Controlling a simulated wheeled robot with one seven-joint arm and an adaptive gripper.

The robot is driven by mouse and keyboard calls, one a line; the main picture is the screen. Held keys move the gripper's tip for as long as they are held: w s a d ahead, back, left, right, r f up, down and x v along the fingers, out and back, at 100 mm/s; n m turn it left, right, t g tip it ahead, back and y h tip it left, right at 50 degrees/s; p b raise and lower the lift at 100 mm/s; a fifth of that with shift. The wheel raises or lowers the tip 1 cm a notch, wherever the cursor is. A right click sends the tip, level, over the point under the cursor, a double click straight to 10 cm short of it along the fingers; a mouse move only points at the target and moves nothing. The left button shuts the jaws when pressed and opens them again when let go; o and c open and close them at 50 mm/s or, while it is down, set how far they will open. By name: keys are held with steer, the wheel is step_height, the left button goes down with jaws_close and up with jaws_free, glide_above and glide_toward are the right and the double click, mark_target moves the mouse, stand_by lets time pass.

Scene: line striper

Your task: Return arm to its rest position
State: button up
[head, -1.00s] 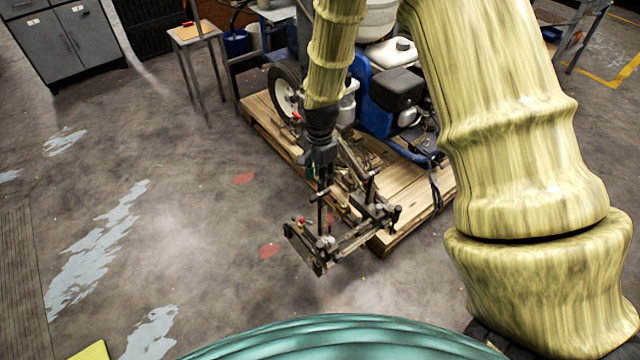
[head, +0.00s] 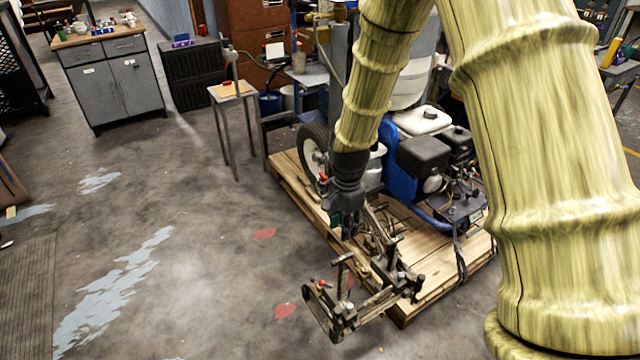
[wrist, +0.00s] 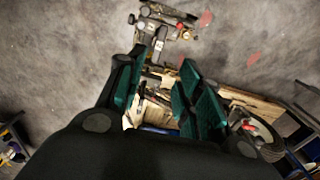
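My arm (head: 375,70) is pale yellow and reaches down in front of the line striper in the head view. My gripper (head: 347,228) points down beside the striper's front; it also shows in the wrist view (wrist: 160,78), with two green-padded fingers spread apart. Nothing is visibly held between them; pallet boards and striper parts show in the gap. The line striper (head: 408,125) has a blue frame, engine and white tank. Its front bar assembly (head: 380,300) extends below the gripper and over the floor. Whether the gripper touches any striper part cannot be told.
The striper stands on a wooden pallet (head: 415,305). A small stand (head: 232,92), a grey cabinet (head: 115,85) and a black crate (head: 196,75) stand behind at left. The concrete floor (head: 200,210) at left is clear, with paint patches.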

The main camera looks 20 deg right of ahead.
steer(key=s+a+f+n, duration=0.1)
steer(key=s+f+n, duration=0.6)
steer(key=s+f, duration=1.05)
steer(key=s+f+n, duration=0.3)
steer(key=s, duration=0.5)
steer(key=s+a+f+n+p, duration=0.1)
steer(key=s+f+n, duration=0.3)
steer(key=s, duration=0.5)
steer(key=shift+s+f+n, duration=0.15)
steer(key=shift+s+n, duration=0.05)
steer(key=shift+n, duration=0.1)
